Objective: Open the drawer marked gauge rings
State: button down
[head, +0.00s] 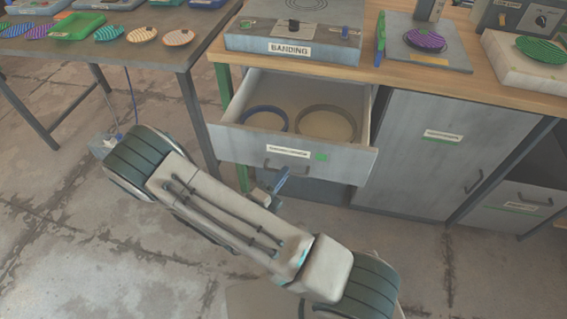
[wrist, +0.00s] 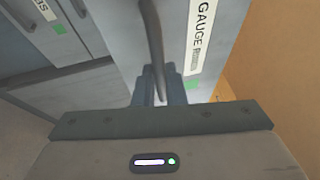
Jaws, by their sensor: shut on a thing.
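The drawer marked gauge rings (head: 232,144) is pulled well out of the bench under the banding unit. A blue ring (head: 264,119) and a dark grey ring (head: 326,122) lie inside it. Its front carries a white label, readable as "GAUGE" in the wrist view (wrist: 199,35), and a green patch. My gripper (head: 283,178) is at the dark bar handle (head: 300,170) on the drawer front. In the wrist view, my gripper's fingers (wrist: 160,85) are shut around the handle (wrist: 151,30). The fingertips are partly hidden in the head view by my arm.
A closed grey cabinet door (head: 428,150) is right of the drawer, with another handled drawer (head: 511,210) further right. The banding unit (head: 293,42) stands on the bench top. A table (head: 105,58) with patterned discs and trays stands left. Concrete floor is open in front.

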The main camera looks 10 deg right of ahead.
jog(key=shift+s+a, duration=0.25)
jog(key=shift+s, duration=0.3)
jog(key=c, duration=1.5)
grip_release()
jog(key=v, duration=1.3)
jog(key=shift+s+a, duration=0.25)
jog(key=shift+a, duration=0.1)
